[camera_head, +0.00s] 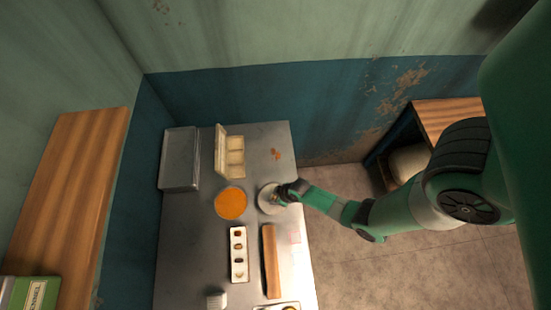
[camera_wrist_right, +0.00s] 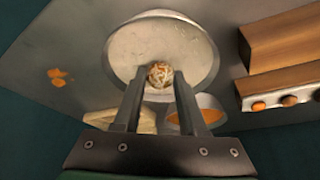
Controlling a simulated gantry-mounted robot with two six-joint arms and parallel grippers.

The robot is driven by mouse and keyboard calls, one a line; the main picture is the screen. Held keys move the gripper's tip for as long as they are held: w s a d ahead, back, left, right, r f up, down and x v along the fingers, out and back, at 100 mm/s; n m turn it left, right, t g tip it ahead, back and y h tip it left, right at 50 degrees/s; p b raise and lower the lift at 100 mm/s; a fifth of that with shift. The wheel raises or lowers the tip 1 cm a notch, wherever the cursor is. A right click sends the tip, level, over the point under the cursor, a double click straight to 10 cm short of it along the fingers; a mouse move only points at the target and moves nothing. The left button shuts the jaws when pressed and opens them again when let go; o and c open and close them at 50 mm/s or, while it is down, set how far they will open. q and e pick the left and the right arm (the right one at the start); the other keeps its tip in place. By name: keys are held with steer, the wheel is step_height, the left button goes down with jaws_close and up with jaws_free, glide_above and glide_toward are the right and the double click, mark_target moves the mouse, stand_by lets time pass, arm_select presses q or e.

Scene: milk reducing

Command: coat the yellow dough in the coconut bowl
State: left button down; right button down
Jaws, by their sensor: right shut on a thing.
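The yellow dough (camera_wrist_right: 159,74) is a small ball with white shreds over its orange-yellow surface. It sits between the fingertips of my right gripper (camera_head: 278,193), which is shut on it. The white coconut bowl (camera_head: 265,204) is on the metal table, and in the right wrist view (camera_wrist_right: 185,38) it lies behind the ball. The ball is over the bowl near its rim; whether it touches the coconut I cannot tell. In the head view the ball is hidden by the gripper. My left gripper is in neither view.
An orange-filled bowl (camera_head: 230,203) stands left of the coconut bowl. A narrow white tray (camera_head: 239,270) with several small pieces and a wooden block (camera_head: 270,265) lie nearer the front. An open compartment box (camera_head: 233,150) and a metal box (camera_head: 180,160) stand at the back.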

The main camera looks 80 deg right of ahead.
mark_target(275, 197)
steer(key=shift+r+p, duration=1.7)
steer(key=shift+r, duration=0.4)
step_height(275, 197, up, 3)
steer(key=shift+f+p, duration=0.15)
steer(key=shift+p, duration=0.95)
steer(key=shift+r, duration=0.2)
steer(key=shift+r+b, duration=0.3)
steer(key=shift+r, duration=0.15)
